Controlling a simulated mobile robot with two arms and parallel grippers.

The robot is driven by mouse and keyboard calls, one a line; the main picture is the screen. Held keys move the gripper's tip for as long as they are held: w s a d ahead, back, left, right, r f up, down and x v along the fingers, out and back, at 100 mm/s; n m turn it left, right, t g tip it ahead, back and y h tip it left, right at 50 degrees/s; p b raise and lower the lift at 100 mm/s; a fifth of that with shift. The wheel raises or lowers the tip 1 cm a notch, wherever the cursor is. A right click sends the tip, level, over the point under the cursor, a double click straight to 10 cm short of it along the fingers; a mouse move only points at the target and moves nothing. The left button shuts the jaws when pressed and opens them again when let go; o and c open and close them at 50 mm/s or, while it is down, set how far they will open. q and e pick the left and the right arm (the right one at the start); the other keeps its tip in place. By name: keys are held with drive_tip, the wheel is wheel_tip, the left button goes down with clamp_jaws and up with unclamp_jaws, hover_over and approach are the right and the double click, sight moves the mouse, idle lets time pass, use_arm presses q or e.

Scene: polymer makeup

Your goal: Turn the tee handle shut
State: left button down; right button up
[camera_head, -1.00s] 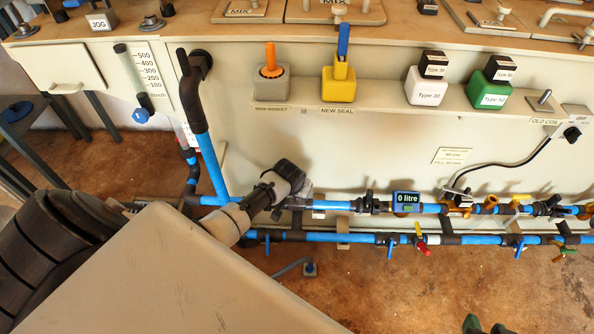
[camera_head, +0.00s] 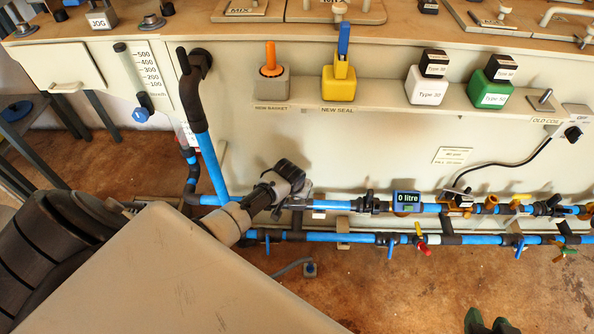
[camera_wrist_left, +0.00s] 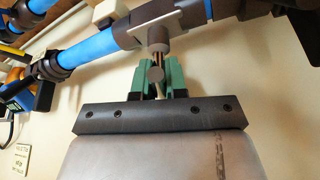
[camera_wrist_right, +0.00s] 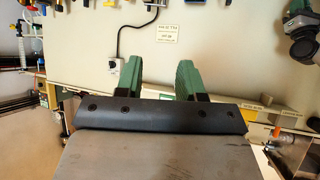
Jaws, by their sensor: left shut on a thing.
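The tee handle (camera_wrist_left: 156,74) is a small grey metal bar on a stem below a grey fitting on the blue pipe in the left wrist view. My left gripper (camera_wrist_left: 158,78) has its green fingers closed around it, one on each side. In the head view my left arm reaches the pipe at the lower left and hides the handle and the fingertips. My right gripper (camera_wrist_right: 188,66) is open and empty, with its green fingers apart in front of the pale panel. Its fingertips (camera_head: 488,320) show at the bottom edge of the head view.
Two blue pipe runs (camera_head: 330,237) with several valves cross low along the pale panel. A meter reading 0 litre (camera_head: 406,201) sits on the upper run. A shelf above holds a yellow block (camera_head: 338,90) and a green block (camera_head: 489,95). The brown floor is clear at right.

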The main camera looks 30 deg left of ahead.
drive_tip(key=shift+s, duration=0.1)
